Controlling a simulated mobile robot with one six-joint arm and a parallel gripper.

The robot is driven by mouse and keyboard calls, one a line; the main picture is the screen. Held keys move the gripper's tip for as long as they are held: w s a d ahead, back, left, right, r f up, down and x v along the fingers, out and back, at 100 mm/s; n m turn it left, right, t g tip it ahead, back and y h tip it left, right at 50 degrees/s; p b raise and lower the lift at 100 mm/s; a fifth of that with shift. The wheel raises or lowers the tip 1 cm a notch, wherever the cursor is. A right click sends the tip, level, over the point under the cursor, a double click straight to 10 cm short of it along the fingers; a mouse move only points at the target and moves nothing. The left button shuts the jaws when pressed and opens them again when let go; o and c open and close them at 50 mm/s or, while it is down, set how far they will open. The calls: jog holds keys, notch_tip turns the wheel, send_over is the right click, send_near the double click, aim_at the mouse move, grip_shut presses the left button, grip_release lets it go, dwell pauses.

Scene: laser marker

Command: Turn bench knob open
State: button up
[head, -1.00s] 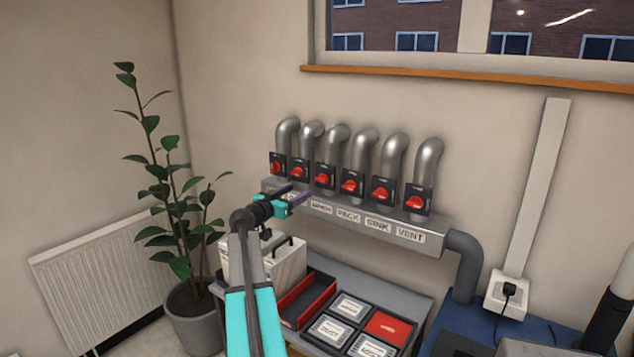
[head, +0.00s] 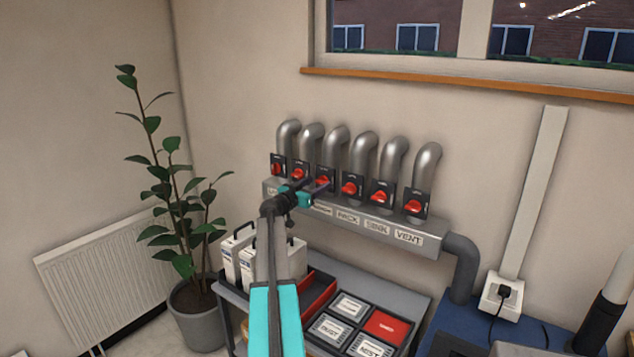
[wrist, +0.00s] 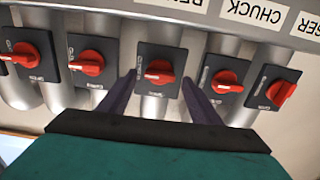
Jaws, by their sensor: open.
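The bench knob (head: 323,181) is the third red knob from the left on the wall duct, on a black plate. In the wrist view the red knob (wrist: 160,73) lies between my two finger tips, its handle roughly crosswise in the picture. My gripper (head: 316,185) is open in front of it, with a dark finger on either side; the wrist view shows the same open gripper (wrist: 158,80). Gaps show between knob and fingers, and I see no contact. My gripper partly covers the knob and its label in the head view.
Neighbouring red knobs (wrist: 228,82) and (wrist: 87,62) sit close on both sides. The labelled metal duct (head: 420,228) runs beneath the knobs, with grey pipes above. A cart (head: 415,300) with trays stands below. A potted plant (head: 172,200) is at left.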

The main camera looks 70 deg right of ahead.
jog(key=shift+s+d, duration=0.15)
jog(key=shift+d, duration=0.45)
jog(key=c, duration=1)
jog(key=shift+s+a, duration=0.15)
jog(key=shift+a, duration=0.05)
jog(key=shift+c, duration=0.4)
jog(key=shift+o, duration=0.2)
jog(key=shift+d, duration=0.15)
